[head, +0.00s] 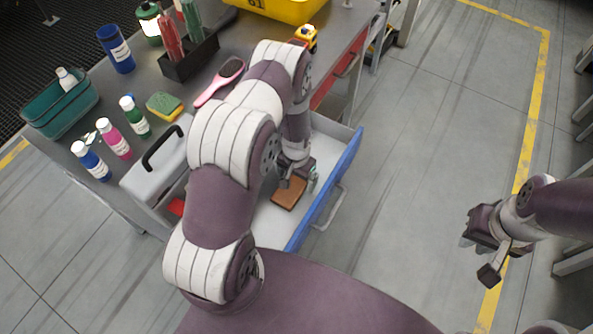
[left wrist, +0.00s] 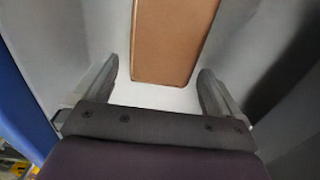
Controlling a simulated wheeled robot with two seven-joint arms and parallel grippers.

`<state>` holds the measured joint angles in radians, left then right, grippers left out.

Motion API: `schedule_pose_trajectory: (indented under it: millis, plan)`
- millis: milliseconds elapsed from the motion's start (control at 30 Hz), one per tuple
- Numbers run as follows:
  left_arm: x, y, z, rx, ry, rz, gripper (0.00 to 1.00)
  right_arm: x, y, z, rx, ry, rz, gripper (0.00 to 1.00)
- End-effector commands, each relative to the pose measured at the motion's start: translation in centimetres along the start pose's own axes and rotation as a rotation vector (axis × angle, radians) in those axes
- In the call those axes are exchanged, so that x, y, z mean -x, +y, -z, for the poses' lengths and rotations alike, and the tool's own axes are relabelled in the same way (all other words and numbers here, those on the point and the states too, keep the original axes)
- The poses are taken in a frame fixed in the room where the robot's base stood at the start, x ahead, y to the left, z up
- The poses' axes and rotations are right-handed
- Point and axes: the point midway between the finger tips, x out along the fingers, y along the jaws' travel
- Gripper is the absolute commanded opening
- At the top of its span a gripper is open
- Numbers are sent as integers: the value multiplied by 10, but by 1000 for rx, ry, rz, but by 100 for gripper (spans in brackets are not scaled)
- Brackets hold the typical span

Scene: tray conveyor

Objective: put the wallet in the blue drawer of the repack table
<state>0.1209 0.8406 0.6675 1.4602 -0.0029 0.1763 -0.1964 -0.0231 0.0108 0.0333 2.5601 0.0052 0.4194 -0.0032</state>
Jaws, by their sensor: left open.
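The brown wallet (head: 289,193) lies on the white floor inside the open blue drawer (head: 335,186) of the repack table (head: 140,85). My left gripper (head: 298,184) is down inside the drawer, right by the wallet. In the left wrist view the wallet (left wrist: 172,42) shows beyond and between the fingertips of the left gripper (left wrist: 158,78). The fingers are wide apart, with clear gaps to both sides of the wallet, so it is not held. My right gripper (head: 482,248) hangs empty over the floor at the right; its finger gap is unclear.
A grey box with a black handle (head: 158,165), several small bottles, a green bin (head: 60,108), a sponge (head: 165,106) and a pink hairbrush (head: 220,82) stand or lie on the tabletop. A red drawer front (head: 325,88) is farther back. Floor right of the drawer is clear.

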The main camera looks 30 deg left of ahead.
Motion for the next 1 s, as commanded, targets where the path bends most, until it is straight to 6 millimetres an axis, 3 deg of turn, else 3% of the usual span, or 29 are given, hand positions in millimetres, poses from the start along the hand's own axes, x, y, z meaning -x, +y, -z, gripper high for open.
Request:
schedule_pose_trajectory:
  millis: [167,400,567,667,800,900,1000]
  plan:
    - [32,0,2,0,5,1,99,0,0,0,0,0,0,23]
    - [93,0,1,0,5,1,99,-2,0,0,0,0,0,23]
    - [117,0,1,0,3,1,99,-3,0,0,0,0,0,23]
    - [150,8,-5,5,22,4,99,-2,0,0,0,0,0,23]
    - [230,35,-45,26,78,7,99,-3,0,0,0,0,0,23]
    - [264,50,-84,43,109,5,99,-3,0,0,0,0,0,23]
    - [277,57,-110,53,122,2,99,-3,0,0,0,0,0,23]
